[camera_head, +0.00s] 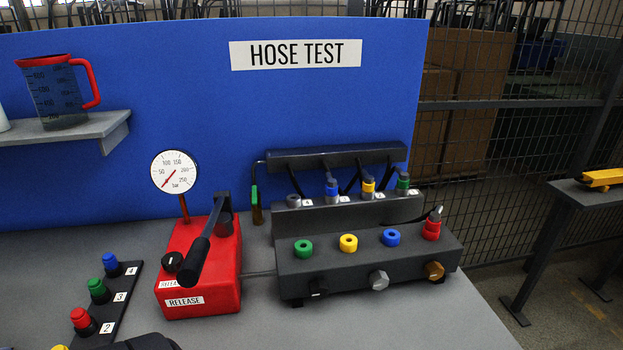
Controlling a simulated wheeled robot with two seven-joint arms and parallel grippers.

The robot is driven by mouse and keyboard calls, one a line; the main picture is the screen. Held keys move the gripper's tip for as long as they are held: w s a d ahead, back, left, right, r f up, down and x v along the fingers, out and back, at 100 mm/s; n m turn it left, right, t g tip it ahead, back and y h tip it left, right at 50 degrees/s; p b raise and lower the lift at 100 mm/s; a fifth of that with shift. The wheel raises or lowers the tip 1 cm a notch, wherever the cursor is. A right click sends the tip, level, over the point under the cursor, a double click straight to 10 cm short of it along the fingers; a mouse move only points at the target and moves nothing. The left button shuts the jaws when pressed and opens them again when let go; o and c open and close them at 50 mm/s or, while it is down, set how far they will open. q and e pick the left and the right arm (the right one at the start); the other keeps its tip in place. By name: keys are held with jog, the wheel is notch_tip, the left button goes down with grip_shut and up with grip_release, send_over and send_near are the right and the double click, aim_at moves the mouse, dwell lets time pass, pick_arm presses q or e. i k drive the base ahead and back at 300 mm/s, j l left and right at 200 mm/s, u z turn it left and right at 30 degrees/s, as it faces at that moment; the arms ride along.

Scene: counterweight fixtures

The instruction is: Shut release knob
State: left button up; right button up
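The release knob (172,262) is a small round black knob with a pale mark. It sits on the left part of the red hand pump (211,279), just above the RELEASE labels. I cannot tell from this view whether the knob is open or shut. The pump's black lever (194,259) leans toward me, close to the right of the knob. A round white gauge (175,171) stands behind the pump, its red needle pointing to the lower left. Neither gripper can be made out.
A dark manifold (367,265) with coloured ports stands right of the pump, a hose rack (335,157) behind it. A black strip (107,307) with coloured plugs lies to the left. A dark shape is cut off at the bottom edge.

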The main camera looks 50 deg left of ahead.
aim_at(173, 262)
jog(key=u, duration=2.4)
